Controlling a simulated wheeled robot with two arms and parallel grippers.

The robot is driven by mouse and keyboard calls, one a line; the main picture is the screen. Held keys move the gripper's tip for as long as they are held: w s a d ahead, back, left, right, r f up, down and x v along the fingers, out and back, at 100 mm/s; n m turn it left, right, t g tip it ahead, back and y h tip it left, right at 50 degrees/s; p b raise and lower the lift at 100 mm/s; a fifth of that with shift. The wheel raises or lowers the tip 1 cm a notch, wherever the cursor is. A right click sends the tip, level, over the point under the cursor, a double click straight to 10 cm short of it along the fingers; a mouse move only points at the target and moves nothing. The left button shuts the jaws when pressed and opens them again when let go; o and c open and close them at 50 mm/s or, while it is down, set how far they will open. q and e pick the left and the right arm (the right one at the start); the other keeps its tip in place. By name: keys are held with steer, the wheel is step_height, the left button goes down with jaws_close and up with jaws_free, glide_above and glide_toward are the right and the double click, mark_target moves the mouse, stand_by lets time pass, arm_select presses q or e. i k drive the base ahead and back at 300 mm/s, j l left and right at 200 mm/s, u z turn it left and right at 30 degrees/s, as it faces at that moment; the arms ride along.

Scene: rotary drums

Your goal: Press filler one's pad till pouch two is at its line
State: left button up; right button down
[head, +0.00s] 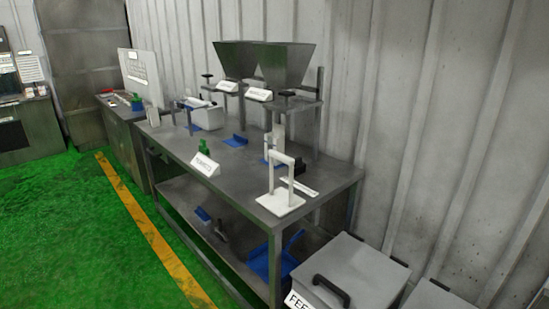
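Two dark grey funnel hoppers stand at the back of the metal table, a left hopper (233,58) and a right hopper (285,64). Each has a small white label below it, too small to read, so I cannot tell which is filler one. A pale upright piece (279,131) shows under the right hopper; I cannot tell if it is a pouch. A blue piece (236,140) lies on the table below the left hopper. No pad or fill line can be made out. Neither of my grippers is in view.
The metal table (236,176) also holds a white press-like stand (281,203), a white sign (205,165) and a green item (204,148). A lidded grey bin (352,272) stands at its right end. Green floor (70,230) with a yellow line is clear in front.

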mark_target(287, 94)
steer(key=i+j+z, duration=0.1)
steer(key=z, duration=0.35)
steer(key=j+z, duration=0.25)
steer(key=z, duration=0.15)
steer(key=i+j+z, duration=0.15)
steer(key=j+z, duration=0.15)
steer(key=j, duration=0.8)
steer(key=j+z, duration=0.35)
steer(key=j, duration=2.2)
steer(key=i, duration=0.05)
